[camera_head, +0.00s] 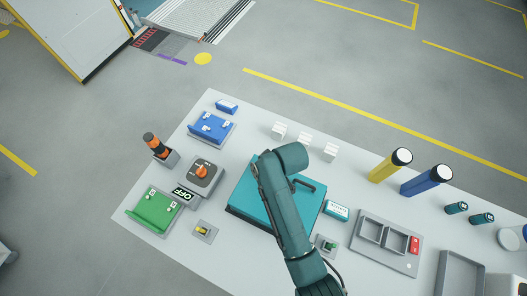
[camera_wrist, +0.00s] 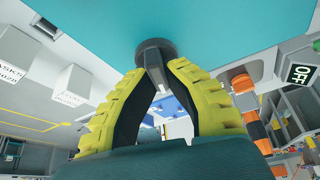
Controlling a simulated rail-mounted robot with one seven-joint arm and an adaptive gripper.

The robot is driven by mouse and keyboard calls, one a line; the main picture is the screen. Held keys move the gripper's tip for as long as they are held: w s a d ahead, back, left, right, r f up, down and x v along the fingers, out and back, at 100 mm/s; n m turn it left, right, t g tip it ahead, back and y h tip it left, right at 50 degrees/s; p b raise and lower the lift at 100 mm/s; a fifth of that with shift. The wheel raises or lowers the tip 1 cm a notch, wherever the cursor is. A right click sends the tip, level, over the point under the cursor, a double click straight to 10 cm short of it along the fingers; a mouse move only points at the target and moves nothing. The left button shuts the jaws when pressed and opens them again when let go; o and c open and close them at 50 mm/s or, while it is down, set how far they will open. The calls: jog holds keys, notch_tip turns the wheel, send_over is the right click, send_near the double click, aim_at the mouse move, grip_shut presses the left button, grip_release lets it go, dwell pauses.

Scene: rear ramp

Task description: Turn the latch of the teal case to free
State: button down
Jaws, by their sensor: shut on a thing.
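The teal case (camera_head: 240,205) lies on the grey table, partly covered by my arm in the head view. In the wrist view its teal surface (camera_wrist: 235,25) fills the top of the picture. The latch (camera_wrist: 155,45) shows there as a dark round base with a narrow grey piece standing out from it. My gripper (camera_wrist: 156,72) has its yellow-backed fingers closed together at the tips on this grey piece. In the head view the fingers and latch are hidden behind my arm. The latch's turned position is not clear.
A dark handle (camera_head: 307,186) stands on the case, right of my arm. An orange rotary switch (camera_head: 202,172) and OFF sign (camera_head: 183,194) are to the left. White blocks (camera_head: 304,139) stand behind.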

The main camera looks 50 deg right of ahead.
jog(key=m+h+p, duration=0.1)
jog(key=m+p, duration=0.1)
jog(key=m, duration=0.1)
jog(key=shift+m, duration=0.4)
jog(key=m+g+h+p, duration=0.1)
jog(key=m, duration=0.2)
jog(key=shift+f+h, duration=0.1)
jog(key=shift+h, duration=0.2)
jog(key=m+g, duration=0.1)
jog(key=m, duration=0.3)
jog(key=shift+s+d+h, duration=0.1)
jog(key=shift+d+h, duration=0.05)
jog(key=shift+h, duration=0.25)
jog(key=shift+s+m+g+h+b, duration=0.1)
jog(key=shift+m+g+h+b, duration=0.4)
jog(key=shift+m, duration=1.4)
jog(key=shift+g, duration=0.3)
jog(key=c, duration=1.1)
grip_release()
